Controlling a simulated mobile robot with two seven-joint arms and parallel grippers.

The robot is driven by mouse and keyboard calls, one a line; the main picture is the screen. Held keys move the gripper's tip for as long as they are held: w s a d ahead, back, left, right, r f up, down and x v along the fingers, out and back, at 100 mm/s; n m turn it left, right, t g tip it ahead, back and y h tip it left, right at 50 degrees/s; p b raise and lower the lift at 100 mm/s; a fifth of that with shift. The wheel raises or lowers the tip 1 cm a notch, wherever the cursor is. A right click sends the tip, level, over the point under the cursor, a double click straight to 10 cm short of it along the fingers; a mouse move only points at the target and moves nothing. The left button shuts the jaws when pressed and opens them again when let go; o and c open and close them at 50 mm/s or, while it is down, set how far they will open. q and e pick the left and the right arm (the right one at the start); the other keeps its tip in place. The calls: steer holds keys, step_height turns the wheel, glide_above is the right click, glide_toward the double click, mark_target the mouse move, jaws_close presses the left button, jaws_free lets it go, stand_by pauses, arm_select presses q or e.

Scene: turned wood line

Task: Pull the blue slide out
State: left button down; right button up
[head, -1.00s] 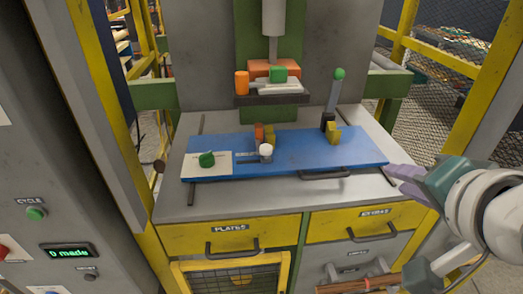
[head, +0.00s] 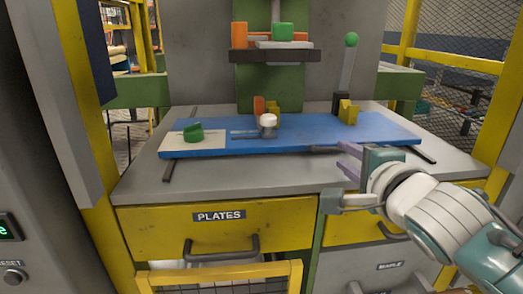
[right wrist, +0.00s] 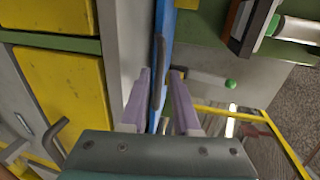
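The blue slide (head: 300,130) lies flat on the grey bench top of the machine, and its edge shows in the right wrist view (right wrist: 159,25). Its dark bar handle (head: 323,149) is on the front edge, partly covered by my gripper in the head view. My right gripper (head: 344,161) is at the right part of this handle. In the right wrist view its two purple fingers (right wrist: 160,74) are apart, with the dark handle between them and a gap on each side. I cannot tell whether a finger touches it. My left gripper is not in view.
The slide carries a green knob (head: 193,133), a white-topped post (head: 268,122) and yellow blocks (head: 347,112). A green-balled lever (head: 350,42) stands behind. Yellow drawers (head: 215,222) are below the bench top. A yellow frame post stands at left.

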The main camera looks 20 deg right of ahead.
mark_target(336, 150)
steer(key=b+x, duration=0.1)
steer(key=x, duration=0.4)
steer(key=shift+w+d, duration=0.1)
steer(key=shift+w, duration=0.05)
jaws_close()
stand_by(1.3)
